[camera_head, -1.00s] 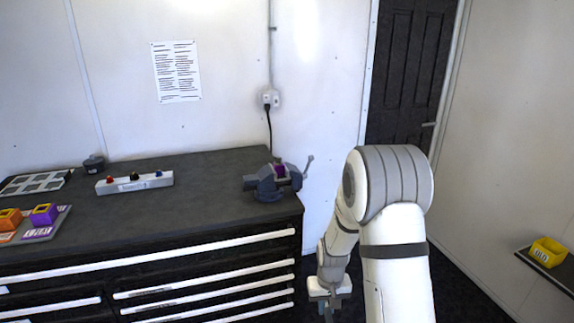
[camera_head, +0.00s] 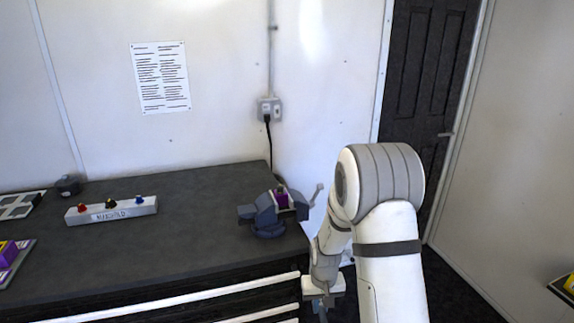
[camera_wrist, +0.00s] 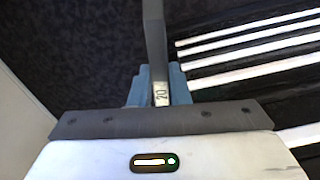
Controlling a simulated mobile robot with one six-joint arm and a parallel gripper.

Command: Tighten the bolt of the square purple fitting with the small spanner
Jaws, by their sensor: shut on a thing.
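A small purple fitting (camera_head: 281,200) sits in the jaws of the grey-blue vise (camera_head: 262,216) at the right end of the bench. A dark bolt shows on top of it, too small to tell how tight it is. My gripper (camera_head: 320,300) is low in front of the bench, to the right of the drawers. In the wrist view my gripper (camera_wrist: 160,92) is shut on a dark grey spanner (camera_wrist: 154,40) marked "20". The spanner points away from the gripper, and its far end is cut off by the frame. The spanner is apart from the fitting.
A white manifold block (camera_head: 112,210) with red, dark and blue parts stands on the bench. Another purple piece (camera_head: 8,252) lies on a tray at the left edge. The bench top between manifold and vise is clear. A yellow bin (camera_head: 569,285) is at the far right.

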